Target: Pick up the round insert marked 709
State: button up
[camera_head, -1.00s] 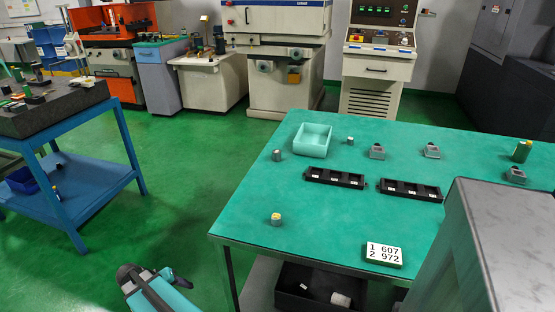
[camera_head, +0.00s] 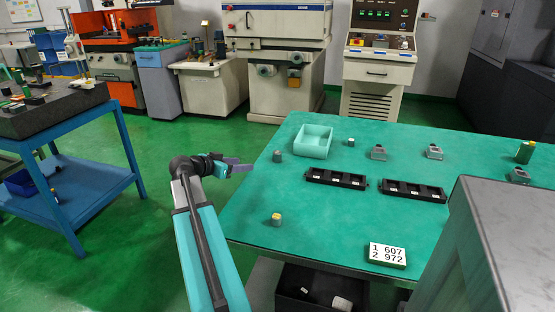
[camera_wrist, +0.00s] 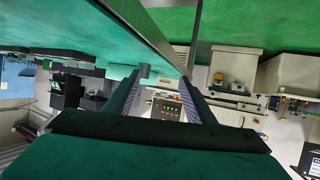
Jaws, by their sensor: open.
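Small round grey inserts stand on the green table: one near the left edge (camera_head: 277,156), one right of the turquoise bin (camera_head: 351,142), and one with a yellow top (camera_head: 276,219) near the front left. Their markings are too small to read, so I cannot tell which is 709. My gripper (camera_head: 238,168) is open and empty, just off the table's left edge, left of the first grey insert. In the wrist view, the open fingers (camera_wrist: 160,90) point along the table's edge, and a small grey cylinder (camera_wrist: 144,70) shows beyond and between them.
The turquoise bin (camera_head: 328,138) stands at the back. Two black slotted trays (camera_head: 336,184) (camera_head: 413,197) lie mid-table. Grey blocks (camera_head: 379,153) and a green-yellow cylinder (camera_head: 525,152) stand at right. A card (camera_head: 387,261) reads 1 607, 2 972. The front left of the table is mostly clear.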

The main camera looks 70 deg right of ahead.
jog(key=m, duration=0.1)
send_near(274, 154)
jog(key=shift+w+a+f+g, duration=0.1)
jog(key=shift+w+a+g, duration=0.1)
jog(key=shift+a, duration=0.25)
jog(key=shift+w+a+g, duration=0.15)
jog(key=shift+a+g, duration=0.05)
jog(key=shift+a, duration=0.25)
jog(key=shift+x, duration=4.25)
jog(key=shift+d, duration=0.2)
jog(key=shift+x, duration=2.5)
jog(key=shift+w+d, duration=0.1)
jog(key=shift+w, duration=0.05)
grip_shut()
